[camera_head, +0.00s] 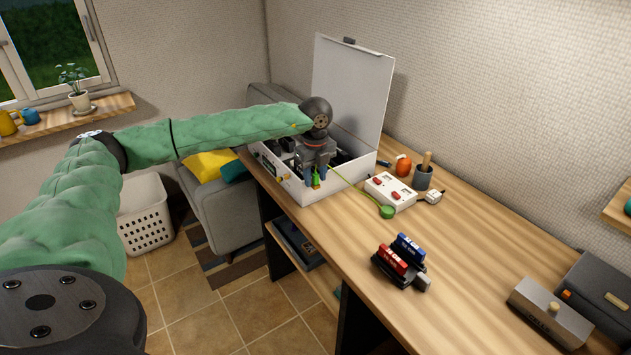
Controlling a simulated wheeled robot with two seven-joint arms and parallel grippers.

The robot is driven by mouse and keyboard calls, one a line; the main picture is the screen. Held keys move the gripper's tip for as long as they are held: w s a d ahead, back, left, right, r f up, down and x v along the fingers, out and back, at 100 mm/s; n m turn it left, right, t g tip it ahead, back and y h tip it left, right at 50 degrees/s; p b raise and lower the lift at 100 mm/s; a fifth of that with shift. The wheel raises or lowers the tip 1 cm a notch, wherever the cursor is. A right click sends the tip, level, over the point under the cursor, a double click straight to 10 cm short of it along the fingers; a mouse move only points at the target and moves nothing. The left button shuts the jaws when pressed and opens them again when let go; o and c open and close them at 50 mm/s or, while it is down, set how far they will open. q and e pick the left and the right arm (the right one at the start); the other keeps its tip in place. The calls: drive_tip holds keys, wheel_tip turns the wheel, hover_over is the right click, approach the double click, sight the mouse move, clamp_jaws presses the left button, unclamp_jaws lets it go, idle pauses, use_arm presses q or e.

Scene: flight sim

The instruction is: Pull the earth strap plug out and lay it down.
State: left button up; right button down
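I cannot tell whether the plug is still seated in the case. A thin green cord (352,184) runs from behind the gripper to a round green piece (387,211) on the desk. My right gripper is not in view.
Right of the case are a white box with red switches (390,191), an orange object (403,165) and a grey cup (423,177). Red and blue blocks (400,256) sit nearer. A grey box (550,315) stands at the right. The desk (475,245) between is bare.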

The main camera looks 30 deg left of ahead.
sight(315, 174)
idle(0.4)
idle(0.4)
use_arm(q)
clamp_jaws()
drive_tip(key=shift+r, duration=0.2)
drive_tip(key=shift+r+p, duration=0.85)
drive_tip(key=shift+r, duration=2)
